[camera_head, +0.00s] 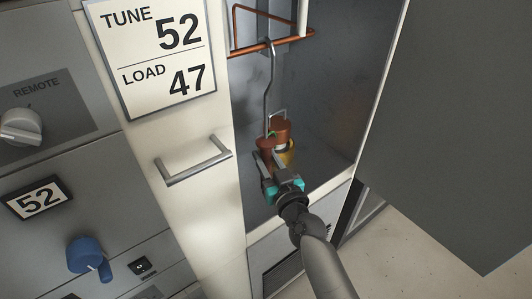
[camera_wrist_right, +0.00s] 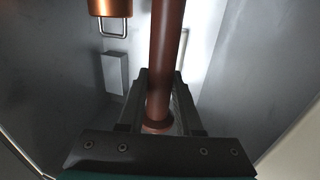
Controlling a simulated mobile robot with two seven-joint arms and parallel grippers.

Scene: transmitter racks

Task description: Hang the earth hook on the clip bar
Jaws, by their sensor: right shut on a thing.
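The earth hook has a thin grey rod (camera_head: 267,90) that rises inside the open cabinet bay, with its bent top at a copper bar (camera_head: 285,45). I cannot tell whether that top touches the bar or only overlaps it in the view. My right gripper (camera_head: 268,160) is shut on the hook's red-brown handle (camera_head: 265,145) low in the bay. In the right wrist view the handle (camera_wrist_right: 166,60) runs up between the fingers, with a collar at its lower end. Which part is the clip bar is not certain. My left gripper is out of view.
A copper-coloured cylinder (camera_head: 283,127) with a wire loop stands just behind the handle, near a yellow part (camera_head: 289,152). It also shows in the right wrist view (camera_wrist_right: 110,8). A cream panel with a handle (camera_head: 192,164) borders the bay left; a grey panel (camera_head: 450,130) stands right.

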